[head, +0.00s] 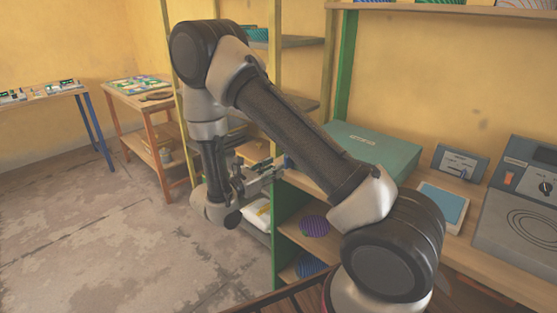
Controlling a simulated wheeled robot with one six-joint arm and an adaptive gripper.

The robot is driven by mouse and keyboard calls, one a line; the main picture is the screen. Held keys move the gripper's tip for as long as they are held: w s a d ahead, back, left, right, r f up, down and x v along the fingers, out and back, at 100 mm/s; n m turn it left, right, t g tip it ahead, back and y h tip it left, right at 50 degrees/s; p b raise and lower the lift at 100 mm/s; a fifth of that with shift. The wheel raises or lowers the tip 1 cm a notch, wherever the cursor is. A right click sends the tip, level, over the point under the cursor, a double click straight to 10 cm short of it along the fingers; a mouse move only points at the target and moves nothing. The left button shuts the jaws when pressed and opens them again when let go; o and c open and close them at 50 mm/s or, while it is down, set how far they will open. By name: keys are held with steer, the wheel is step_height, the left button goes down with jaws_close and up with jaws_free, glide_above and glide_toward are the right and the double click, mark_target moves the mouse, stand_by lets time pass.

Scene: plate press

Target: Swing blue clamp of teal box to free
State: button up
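The teal box (385,154) lies on the wooden bench, partly hidden behind my arm. A small blue piece (289,161), likely the blue clamp, shows at the left end of the box, by the bench edge. My gripper (277,168) is just left of this blue piece, with its fingers pointing right towards it. The fingertips are small and close to the blue piece; I cannot tell whether they touch it or whether they are open or shut.
A grey control box with a lever (461,164) and a blue pad (441,206) stand right of the teal box. A grey machine with a dial (525,205) is at far right. Shelves below the bench hold patterned discs (314,226). Open floor (110,235) lies left.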

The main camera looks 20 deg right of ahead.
steer(key=x, duration=0.5)
steer(key=r+x, duration=0.1)
steer(key=x, duration=0.1)
steer(key=shift+w+d, duration=0.25)
steer(key=shift+w, duration=0.15)
steer(key=shift+c, duration=0.2)
jaws_close()
